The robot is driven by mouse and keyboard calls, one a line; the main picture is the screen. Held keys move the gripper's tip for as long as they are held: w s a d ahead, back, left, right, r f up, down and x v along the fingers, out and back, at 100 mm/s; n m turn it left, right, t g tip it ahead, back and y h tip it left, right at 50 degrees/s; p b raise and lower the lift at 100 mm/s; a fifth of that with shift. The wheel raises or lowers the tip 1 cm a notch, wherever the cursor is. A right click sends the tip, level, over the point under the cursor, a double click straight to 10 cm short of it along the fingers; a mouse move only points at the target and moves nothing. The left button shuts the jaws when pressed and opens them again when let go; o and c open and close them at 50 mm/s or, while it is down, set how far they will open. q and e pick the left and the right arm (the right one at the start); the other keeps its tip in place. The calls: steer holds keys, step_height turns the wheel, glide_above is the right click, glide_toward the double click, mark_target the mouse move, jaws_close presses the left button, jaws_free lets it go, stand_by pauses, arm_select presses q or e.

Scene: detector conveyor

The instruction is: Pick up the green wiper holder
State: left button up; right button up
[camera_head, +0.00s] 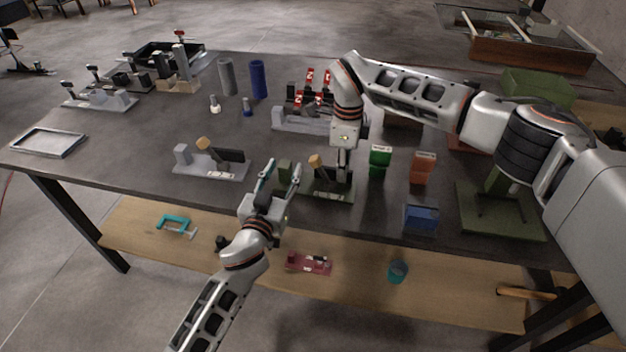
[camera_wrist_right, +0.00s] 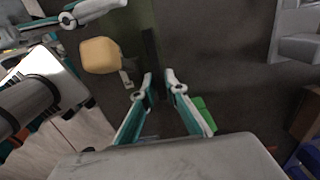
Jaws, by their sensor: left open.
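A green fixture (camera_head: 338,197) with a tan block (camera_head: 316,161) and dark upright parts lies near the table's front edge. A green upright box (camera_head: 380,162) with a pale top stands to its right. I cannot tell for sure which is the wiper holder. My left gripper (camera_head: 282,172) is open at the fixture's left end; a finger also shows at the upper left of the right wrist view. My right gripper (camera_wrist_right: 158,80) is narrowly open and empty above the fixture's right end, beside a black bar (camera_wrist_right: 150,50). The tan block (camera_wrist_right: 100,55) and part of the green box (camera_wrist_right: 206,112) show there too.
A grey fixture (camera_head: 210,165) lies left of my left gripper. A red box (camera_head: 422,168), a blue tray (camera_head: 420,217) and a green stand (camera_head: 500,212) are at the right. A grey rack (camera_head: 300,121) is behind. A wooden shelf (camera_head: 350,290) runs below the table (camera_head: 120,165).

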steer(key=shift+f, duration=0.1)
arm_select(q)
steer(key=shift+c, duration=1.2)
arm_select(e)
steer(key=shift+c, duration=1)
arm_select(q)
jaws_close()
arm_select(e)
jaws_close()
arm_select(q)
steer(key=shift+w+r, duration=0.1)
steer(key=shift+r, duration=0.05)
